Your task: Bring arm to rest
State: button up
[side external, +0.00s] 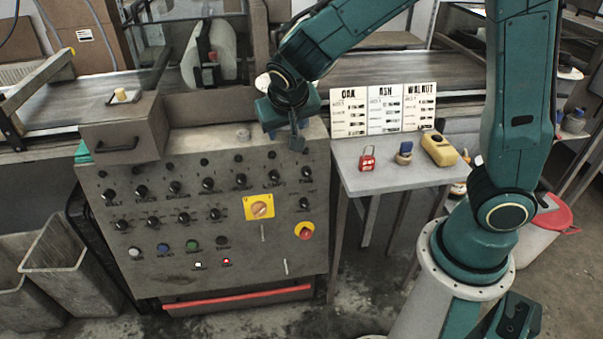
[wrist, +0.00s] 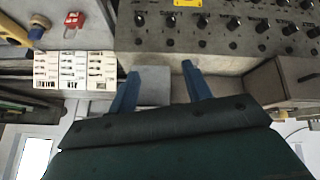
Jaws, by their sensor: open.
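My arm is teal and bends over from the right in the side external view. My gripper (side external: 297,137) is near the top right corner of the grey control panel (side external: 160,225). In the wrist view my gripper (wrist: 160,82) shows two blue fingers spread apart with nothing between them. The panel's knobs show along the top of the wrist view. The panel carries rows of black knobs, a yellow rotary switch (side external: 259,207), a red and yellow knob (side external: 304,231) and a lit red lamp (side external: 227,262).
A small table (side external: 384,182) right of the panel holds a red padlock (side external: 367,160), a round blue-topped item (side external: 404,153), a yellow device (side external: 439,149) and OAK, ASH and WALNUT cards (side external: 383,110). A box with a handle (side external: 122,130) stands on the panel's left. The conveyor (side external: 400,70) runs behind.

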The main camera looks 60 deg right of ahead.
jog(key=s+r+n+y, duration=0.2)
jog(key=s+r, duration=0.3)
jog(key=s, duration=0.6)
jog(key=s+r+n+t+y, duration=0.1)
jog(key=s+r+n+y, duration=0.2)
jog(key=s, duration=0.8)
notch_tip(320, 180, up, 2)
jog(key=shift+d+r+n, duration=0.1)
jog(key=shift+d+n, duration=0.25)
jog(key=shift+n, duration=0.25)
